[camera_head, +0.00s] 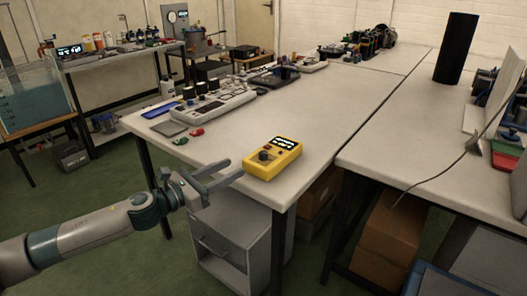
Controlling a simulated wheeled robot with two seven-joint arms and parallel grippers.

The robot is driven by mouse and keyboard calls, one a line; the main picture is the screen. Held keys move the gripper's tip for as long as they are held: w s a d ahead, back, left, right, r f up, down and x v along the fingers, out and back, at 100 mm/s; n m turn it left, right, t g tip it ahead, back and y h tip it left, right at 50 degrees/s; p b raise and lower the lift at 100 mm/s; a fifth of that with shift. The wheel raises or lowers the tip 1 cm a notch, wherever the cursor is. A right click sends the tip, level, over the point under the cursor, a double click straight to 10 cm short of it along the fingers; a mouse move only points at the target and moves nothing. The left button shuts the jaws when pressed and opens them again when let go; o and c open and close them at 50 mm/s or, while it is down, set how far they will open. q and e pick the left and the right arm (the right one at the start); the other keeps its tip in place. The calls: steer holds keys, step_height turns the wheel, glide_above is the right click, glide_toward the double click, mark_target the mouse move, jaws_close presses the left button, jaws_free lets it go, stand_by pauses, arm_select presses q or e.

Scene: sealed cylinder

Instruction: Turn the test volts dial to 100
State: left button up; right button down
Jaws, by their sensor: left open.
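A yellow tester (273,159) lies near the front corner of the white table. It has a lit display (285,143) at its far end and a dark round dial (265,156) on its top face. The dial's markings are too small to read. My left gripper (236,169) is open and empty, just left of the tester, with its fingers pointing at the tester's left side. It looks apart from the dial. My right gripper is not in view.
A grey control panel with black knobs (205,104) and small red clips (197,133) lie farther back on the white table (330,112). A black cylinder (455,48) stands on the right table. The table around the tester is clear. A grey cabinet (235,245) stands below.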

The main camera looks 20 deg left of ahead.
mark_target(260, 155)
arm_select(q)
steer(key=p+x, duration=0.1)
steer(key=x, duration=1)
steer(key=shift+w+d+p, duration=0.25)
steer(key=shift+w+p, duration=0.05)
steer(key=shift+w, duration=0.05)
steer(key=shift+w+d, duration=0.4)
steer(key=shift+w, duration=0.25)
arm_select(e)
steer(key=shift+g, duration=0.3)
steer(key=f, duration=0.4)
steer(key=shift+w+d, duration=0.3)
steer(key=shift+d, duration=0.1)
arm_select(q)
jaws_close()
